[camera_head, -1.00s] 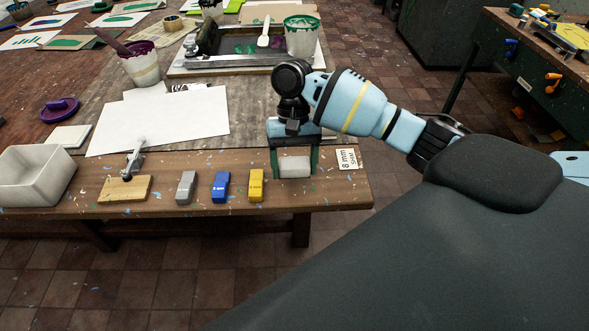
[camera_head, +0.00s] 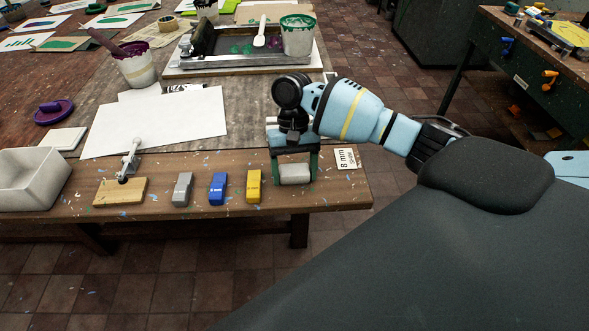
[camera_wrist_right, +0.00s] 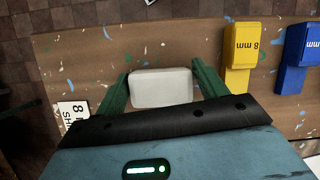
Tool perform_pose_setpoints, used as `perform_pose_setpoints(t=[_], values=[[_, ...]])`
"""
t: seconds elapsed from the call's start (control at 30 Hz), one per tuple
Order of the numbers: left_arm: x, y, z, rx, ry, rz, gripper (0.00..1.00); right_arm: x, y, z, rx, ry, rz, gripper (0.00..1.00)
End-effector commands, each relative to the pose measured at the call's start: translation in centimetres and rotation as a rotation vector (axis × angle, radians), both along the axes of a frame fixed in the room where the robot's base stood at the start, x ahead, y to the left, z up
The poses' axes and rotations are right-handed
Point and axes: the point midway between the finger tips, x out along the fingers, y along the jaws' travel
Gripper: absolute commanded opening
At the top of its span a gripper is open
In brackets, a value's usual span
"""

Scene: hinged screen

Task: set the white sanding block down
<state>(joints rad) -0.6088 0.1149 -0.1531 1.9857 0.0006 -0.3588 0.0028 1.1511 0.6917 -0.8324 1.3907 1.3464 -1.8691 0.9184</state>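The white sanding block (camera_head: 295,174) is between the fingers of my right gripper (camera_head: 295,168), near the front right edge of the wooden bench (camera_head: 335,193). In the right wrist view the block (camera_wrist_right: 161,88) spans the gap between the two green fingertips (camera_wrist_right: 160,80), with no clear gap at either side. The gripper points down and looks shut on the block. The block is at or just above the bench top; I cannot tell whether it touches. My left gripper is not in view.
Yellow (camera_head: 254,186), blue (camera_head: 217,188) and grey (camera_head: 182,189) blocks stand in a row to the left. An 8 mm shim card (camera_head: 346,158) lies close on the right. A wooden plate with a metal clamp (camera_head: 120,191) and a white bin (camera_head: 32,180) are farther left.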

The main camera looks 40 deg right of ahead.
Motion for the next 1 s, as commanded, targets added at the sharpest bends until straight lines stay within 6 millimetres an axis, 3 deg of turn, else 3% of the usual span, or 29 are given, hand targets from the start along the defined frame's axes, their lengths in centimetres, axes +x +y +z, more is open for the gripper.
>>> perform_pose_setpoints(t=[0.17, 0.53, 0.67, 1.0], values=[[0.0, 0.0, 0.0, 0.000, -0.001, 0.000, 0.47, 0.0, 0.0, 0.1, 0.000, -0.001, 0.000, 0.92], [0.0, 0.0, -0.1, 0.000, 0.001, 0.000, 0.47, 0.2, 0.0, 0.7, 0.001, -0.003, 0.001, 0.92], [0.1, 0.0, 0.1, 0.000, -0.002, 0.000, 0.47, 0.8, -0.4, 2.4, 0.001, -0.005, 0.000, 0.92], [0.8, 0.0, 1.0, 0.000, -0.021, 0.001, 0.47, 2.9, -1.7, 8.9, 0.001, -0.007, -0.001, 0.92]])
